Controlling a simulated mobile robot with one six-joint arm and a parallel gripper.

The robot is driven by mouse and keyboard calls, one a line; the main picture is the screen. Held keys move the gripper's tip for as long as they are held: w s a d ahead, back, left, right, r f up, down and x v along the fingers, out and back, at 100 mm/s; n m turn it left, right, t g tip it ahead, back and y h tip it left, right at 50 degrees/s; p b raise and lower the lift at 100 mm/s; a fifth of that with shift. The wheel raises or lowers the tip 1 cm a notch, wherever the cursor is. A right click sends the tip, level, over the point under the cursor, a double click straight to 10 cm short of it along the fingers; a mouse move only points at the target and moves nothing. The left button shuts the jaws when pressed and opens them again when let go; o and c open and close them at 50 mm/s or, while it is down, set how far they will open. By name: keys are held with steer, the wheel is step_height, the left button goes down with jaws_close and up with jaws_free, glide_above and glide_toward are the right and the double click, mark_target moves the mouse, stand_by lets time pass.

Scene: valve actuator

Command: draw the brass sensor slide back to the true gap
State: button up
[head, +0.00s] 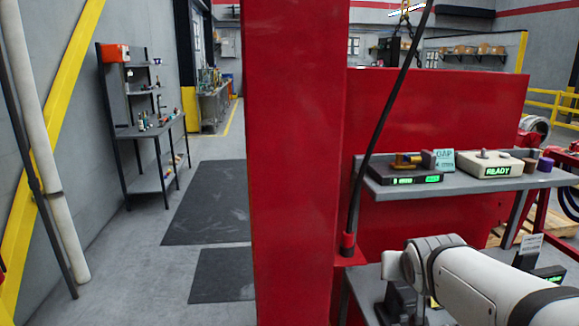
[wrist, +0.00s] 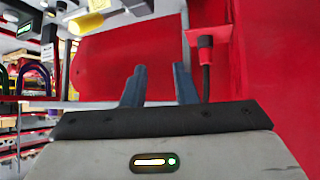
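A brass slide (head: 405,160) sits on a black gauge block (head: 400,175) with a lit green display, on the grey shelf at right in the head view. The display's figures are too small to read surely. A light blue card marked GAP (head: 444,159) stands just behind and right of it. My gripper (wrist: 158,70) shows in the wrist view with its two blue-grey fingers apart and nothing between them. A red panel lies beyond the fingers. In the head view my white arm covers the lower right, and the fingertips cannot be made out there.
A cream box reading READY (head: 490,165) and small brown and purple cylinders (head: 545,164) share the grey shelf (head: 470,183). A red post (head: 295,150) stands left of it, with a black cable (head: 385,115) slanting in front.

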steer(key=s+a+f+n+g+y, duration=0.1)
steer(key=s+a+f+g, duration=0.2)
steer(key=s, duration=0.4)
steer(key=s+a+f+g+y, duration=0.1)
steer(key=s+a+f+g, duration=0.2)
steer(key=s, duration=0.5)
steer(key=shift+a+f+n, duration=0.2)
steer(key=shift+a+n, duration=0.2)
steer(key=shift+a, duration=0.4)
steer(key=shift+c, duration=0.6)
stand_by(0.6)
